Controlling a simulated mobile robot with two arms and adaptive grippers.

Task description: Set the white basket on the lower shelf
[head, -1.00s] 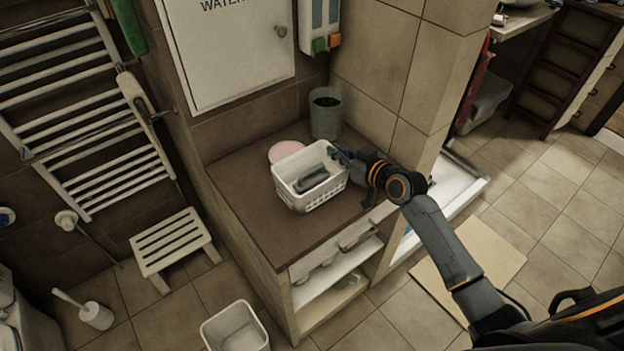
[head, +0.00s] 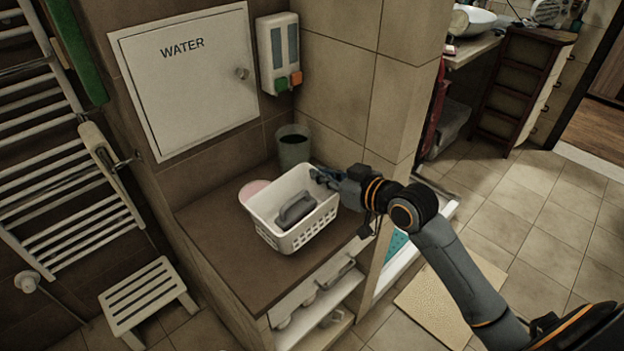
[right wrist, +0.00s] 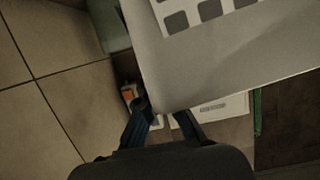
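The white basket (head: 302,236) is in the head view, over the brown counter top, with a grey object (head: 296,209) inside. It looks raised slightly off the counter; the exact gap cannot be told. My right gripper (head: 322,177) is at the basket's right back rim and appears closed on it. In the right wrist view, the basket's pale wall (right wrist: 225,65) runs up to the two fingers (right wrist: 163,118). The open shelves are under the counter: a white board (head: 343,291) holding small items, and a lower space (head: 333,333) partly cut off by the picture edge. My left gripper is not in view.
A grey-green cup (head: 293,150) and a pink dish (head: 252,189) stand behind the basket on the counter (head: 225,240). A tiled wall pillar (head: 400,90) rises close behind my right arm. A white stool (head: 147,297) is at the left. The floor at right is mostly clear.

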